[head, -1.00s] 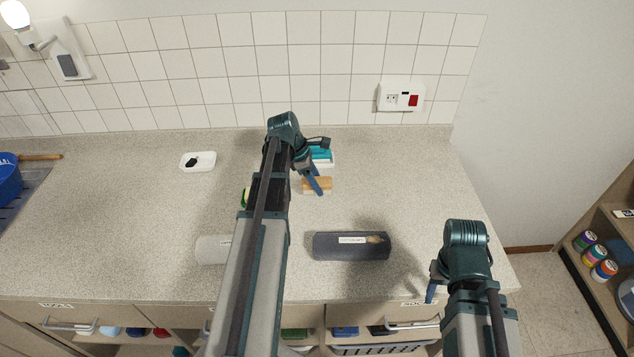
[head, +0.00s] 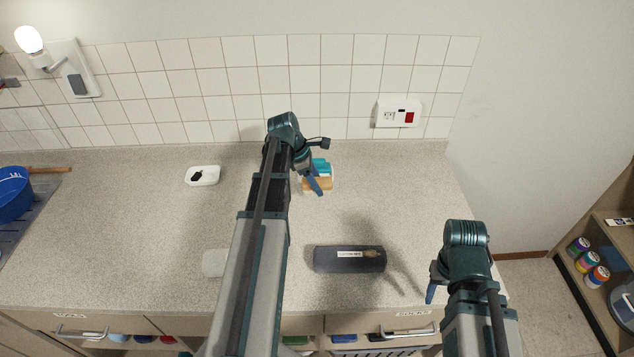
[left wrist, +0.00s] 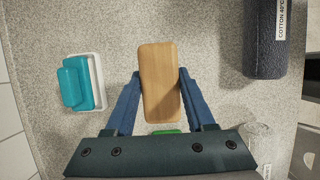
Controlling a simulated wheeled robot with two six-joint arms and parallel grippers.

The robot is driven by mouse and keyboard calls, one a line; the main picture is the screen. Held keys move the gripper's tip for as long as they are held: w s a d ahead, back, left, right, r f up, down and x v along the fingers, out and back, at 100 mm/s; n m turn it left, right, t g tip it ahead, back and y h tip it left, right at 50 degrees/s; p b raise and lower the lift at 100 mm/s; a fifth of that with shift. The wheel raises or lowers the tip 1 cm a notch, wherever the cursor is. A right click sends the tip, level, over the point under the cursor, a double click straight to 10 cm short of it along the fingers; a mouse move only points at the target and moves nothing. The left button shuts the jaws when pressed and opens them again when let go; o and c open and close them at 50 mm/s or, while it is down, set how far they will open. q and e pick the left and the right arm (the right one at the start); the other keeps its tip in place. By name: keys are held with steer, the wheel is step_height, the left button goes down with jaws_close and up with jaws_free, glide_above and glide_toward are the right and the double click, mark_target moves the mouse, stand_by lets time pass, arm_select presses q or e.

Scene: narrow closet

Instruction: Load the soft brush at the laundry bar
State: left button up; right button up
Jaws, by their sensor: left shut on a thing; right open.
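The brush is a tan wooden block (head: 317,184), also seen in the left wrist view (left wrist: 159,82). My left gripper (head: 316,180) is shut on it; the blue fingers press its two sides. Its bristles are hidden underneath. The laundry bar (head: 320,166) is a teal block in a white dish (head: 331,174), just behind the brush in the head view. In the left wrist view the bar (left wrist: 76,83) and dish (left wrist: 98,85) lie left of the brush, with a clear gap. My right gripper (head: 433,284) is open and empty near the counter's front right.
A dark roll (head: 335,265) labelled cotton lies toward the counter's front. A small white dish (head: 204,175) with a black item and a blue pan (head: 12,193) are at left. A green thing (left wrist: 165,131) shows below the brush. The tiled wall (head: 240,95) bounds the back.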

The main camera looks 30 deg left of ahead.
arm_select(q)
steer(key=s+a+n+y, duration=0.1)
steer(key=s+a+n, duration=0.2)
steer(key=a, duration=0.2)
steer(key=s+a+n+t+y, duration=0.1)
steer(key=s+a+n, duration=0.2)
steer(key=a, duration=0.2)
steer(key=s+a+n+t, duration=0.1)
steer(key=s+a+n, duration=0.2)
steer(key=a, duration=0.2)
steer(key=shift+s+a+y, duration=0.2)
steer(key=shift+y, duration=0.2)
steer(key=shift+f, duration=0.1)
step_height(320, 180, down, 6)
steer(key=b, duration=0.6)
steer(key=shift+f+b, duration=0.4)
steer(key=shift+b, duration=0.1)
stand_by(1.1)
step_height(320, 180, up, 7)
steer(key=p, duration=0.7)
stand_by(0.3)
